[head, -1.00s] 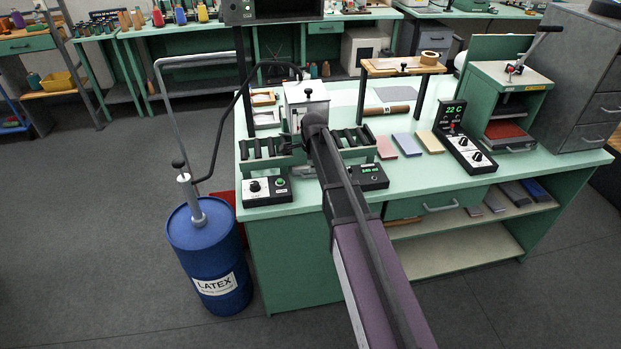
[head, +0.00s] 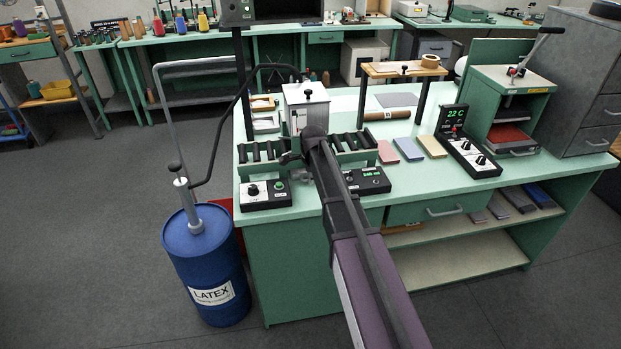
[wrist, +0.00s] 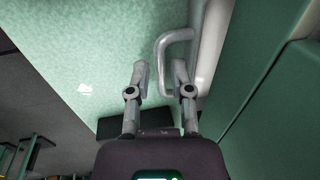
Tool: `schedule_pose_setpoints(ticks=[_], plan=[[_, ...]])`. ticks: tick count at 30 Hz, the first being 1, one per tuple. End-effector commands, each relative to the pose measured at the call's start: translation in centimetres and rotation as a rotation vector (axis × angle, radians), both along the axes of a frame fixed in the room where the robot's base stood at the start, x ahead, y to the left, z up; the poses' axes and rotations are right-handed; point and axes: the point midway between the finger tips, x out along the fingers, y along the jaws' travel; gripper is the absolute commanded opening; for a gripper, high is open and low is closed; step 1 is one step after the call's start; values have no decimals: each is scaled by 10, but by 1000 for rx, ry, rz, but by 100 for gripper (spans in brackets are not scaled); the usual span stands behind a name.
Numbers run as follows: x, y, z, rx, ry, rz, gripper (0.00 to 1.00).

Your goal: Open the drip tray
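In the wrist view, a grey U-shaped handle (wrist: 161,62) stands out from a pale, rounded front (wrist: 213,45), which I take to be the drip tray. My gripper (wrist: 161,72) is open, with one finger on each side of the handle's bar. I see a gap between the fingers and the bar, and cannot tell if either touches it. In the head view my arm reaches to the green roller unit (head: 355,158) under the white box (head: 306,103). The arm hides the tray there, and the fingers are not clear.
Control boxes (head: 265,194) stand at the bench's front edge. A blue latex drum (head: 203,265) stands on the floor at left, with a bent pipe above it. Coloured blocks (head: 409,149) and a temperature panel (head: 466,152) lie to the right. The floor at left is open.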

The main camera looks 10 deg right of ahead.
Motion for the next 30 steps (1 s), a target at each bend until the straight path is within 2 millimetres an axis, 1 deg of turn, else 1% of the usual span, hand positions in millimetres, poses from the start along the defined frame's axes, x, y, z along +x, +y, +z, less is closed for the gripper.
schedule_pose_setpoints(ticks=[2, 3, 5, 6, 13, 17, 20, 30], plan=[[0, 0, 0, 0, 0, 0, 28], [0, 0, 0, 0, 0, 0, 22], [0, 0, 0, 0, 0, 0, 4], [0, 0, 0, 0, 0, 0, 0], [-1, 0, 0, 0, 0, 0, 0], [-10, 0, 0, 0, 0, 0, 0], [-25, 0, 0, 0, 1, 0, 0], [-86, 0, 0, 0, 1, 0, 0]])
